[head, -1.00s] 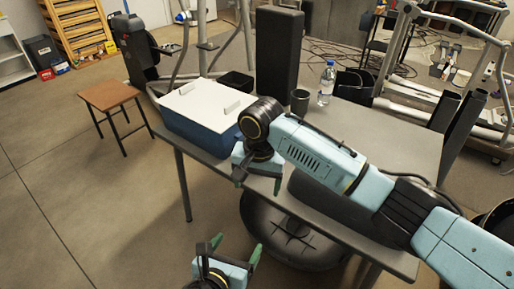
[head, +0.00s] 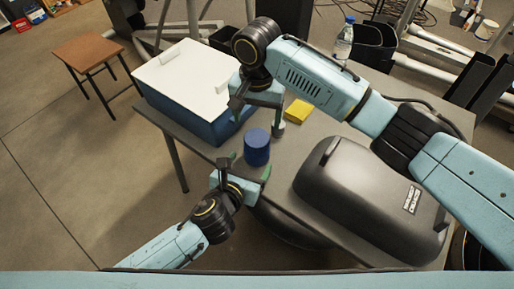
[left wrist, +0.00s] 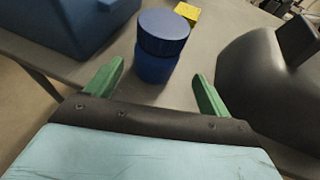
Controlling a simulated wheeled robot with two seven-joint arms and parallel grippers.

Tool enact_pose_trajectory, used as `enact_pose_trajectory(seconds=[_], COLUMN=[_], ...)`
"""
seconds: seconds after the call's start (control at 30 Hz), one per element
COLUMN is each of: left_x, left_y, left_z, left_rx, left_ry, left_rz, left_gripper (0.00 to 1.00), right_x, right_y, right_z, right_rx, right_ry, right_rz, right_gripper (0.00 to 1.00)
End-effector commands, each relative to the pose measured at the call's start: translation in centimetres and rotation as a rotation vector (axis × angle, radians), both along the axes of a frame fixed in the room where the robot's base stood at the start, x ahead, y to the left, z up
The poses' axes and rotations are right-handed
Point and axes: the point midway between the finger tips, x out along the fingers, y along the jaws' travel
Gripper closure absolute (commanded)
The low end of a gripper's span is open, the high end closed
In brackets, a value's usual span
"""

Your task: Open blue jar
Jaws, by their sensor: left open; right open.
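A blue jar (head: 257,147) stands upright on the grey table, its ridged lid (left wrist: 163,31) on top in the left wrist view. My left gripper (head: 250,166) is open and points at the jar from the near side. In the left wrist view its green fingers (left wrist: 158,84) are spread left and right, with the jar just beyond and between them, not gripped. My right gripper (head: 258,114) is open on the far side of the jar, fingers pointing down. I cannot tell its exact height above the table.
A blue box with a white lid (head: 187,79) stands left of the jar. A yellow block (head: 299,111) lies behind it to the right. A large dark rounded case (head: 360,195) fills the table's right side. A water bottle (head: 344,40) stands at the back.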

Motion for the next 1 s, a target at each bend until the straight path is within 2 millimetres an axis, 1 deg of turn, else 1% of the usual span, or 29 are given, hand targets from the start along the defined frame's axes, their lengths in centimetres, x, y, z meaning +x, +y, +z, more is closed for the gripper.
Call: enact_pose_trajectory(seconds=[0.03, 0.2, 0.4, 0.6, 0.87, 0.9, 1.0], left_x=[0.9, 3.5, 5.5, 6.3, 6.4, 6.4, 6.4], left_y=[-0.4, -1.3, -2.1, -2.4, -2.5, -2.5, -2.4], left_z=[-0.4, -1.5, -2.4, -2.8, -2.9, -2.9, -2.8], left_rx=[-0.001, -0.001, -0.001, -0.001, -0.001, -0.001, -0.001], left_ry=[0.000, 0.001, 0.001, 0.000, 0.000, 0.000, 0.000], left_rz=[0.000, 0.002, 0.002, -0.001, -0.001, -0.001, -0.001], left_gripper=[0.19, 0.19, 0.19, 0.19, 0.19, 0.20, 0.33], right_x=[0.0, 0.0, 0.0, 0.0, 0.0, 0.0, 0.0], right_y=[0.0, 0.0, 0.0, 0.0, 0.0, 0.0, 0.0], right_z=[0.0, 0.0, 0.0, 0.0, 0.0, 0.0, 0.0], right_rx=[0.000, 0.000, 0.000, 0.000, 0.000, 0.000, 0.000], right_ry=[0.000, 0.000, 0.000, 0.000, 0.000, 0.000, 0.000], right_rz=[0.000, 0.000, 0.000, 0.000, 0.000, 0.000, 0.000], right_gripper=[0.22, 0.22, 0.22, 0.22, 0.22, 0.22, 0.22])
